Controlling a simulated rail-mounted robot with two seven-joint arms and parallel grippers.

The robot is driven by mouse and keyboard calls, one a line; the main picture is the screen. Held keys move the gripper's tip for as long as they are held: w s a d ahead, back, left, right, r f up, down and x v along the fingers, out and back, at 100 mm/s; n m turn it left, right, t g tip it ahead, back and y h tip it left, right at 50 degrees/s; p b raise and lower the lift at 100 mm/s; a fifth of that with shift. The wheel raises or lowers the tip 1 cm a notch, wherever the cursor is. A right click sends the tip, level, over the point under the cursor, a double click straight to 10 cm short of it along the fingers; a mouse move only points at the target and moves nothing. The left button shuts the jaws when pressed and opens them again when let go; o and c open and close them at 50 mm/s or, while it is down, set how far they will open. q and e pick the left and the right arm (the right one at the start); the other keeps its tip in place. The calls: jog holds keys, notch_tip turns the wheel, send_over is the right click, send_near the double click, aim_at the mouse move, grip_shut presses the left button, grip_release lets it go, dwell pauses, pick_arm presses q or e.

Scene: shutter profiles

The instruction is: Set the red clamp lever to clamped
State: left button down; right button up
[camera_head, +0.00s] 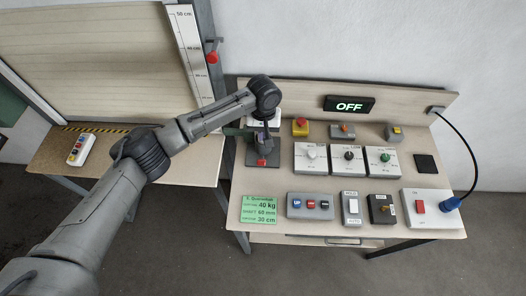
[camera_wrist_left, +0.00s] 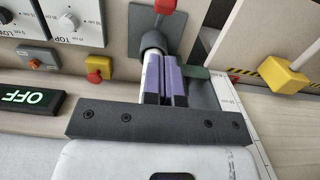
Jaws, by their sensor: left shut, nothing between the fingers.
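The red clamp lever (camera_head: 262,162) shows as a small red end on a dark grey base plate (camera_head: 252,157) at the left end of the control table. In the left wrist view, a red handle (camera_wrist_left: 165,6) stands above a grey round body (camera_wrist_left: 152,43), just beyond the fingertips. My left gripper (camera_head: 263,146) is over the plate, partly hidden by its arm. Its purple fingers are shut and empty in the left wrist view (camera_wrist_left: 170,72). They are close to the grey body, but I cannot tell if they touch it. My right gripper is not in view.
A green block (camera_head: 237,133) is beside the gripper. A red-and-yellow emergency button (camera_head: 300,127), knob boxes (camera_head: 348,158) and an OFF display (camera_head: 349,105) stand to the right. A ruler (camera_head: 190,50) with a red-ended slider (camera_head: 212,57) rises behind at left.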

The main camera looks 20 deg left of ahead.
aim_at(262, 160)
pick_arm(q)
jog(key=shift+f, duration=0.1)
jog(key=f, duration=0.9)
jog(key=shift+s+d+f, duration=0.1)
jog(key=shift+s+f, duration=0.3)
jog(key=shift+p, duration=0.3)
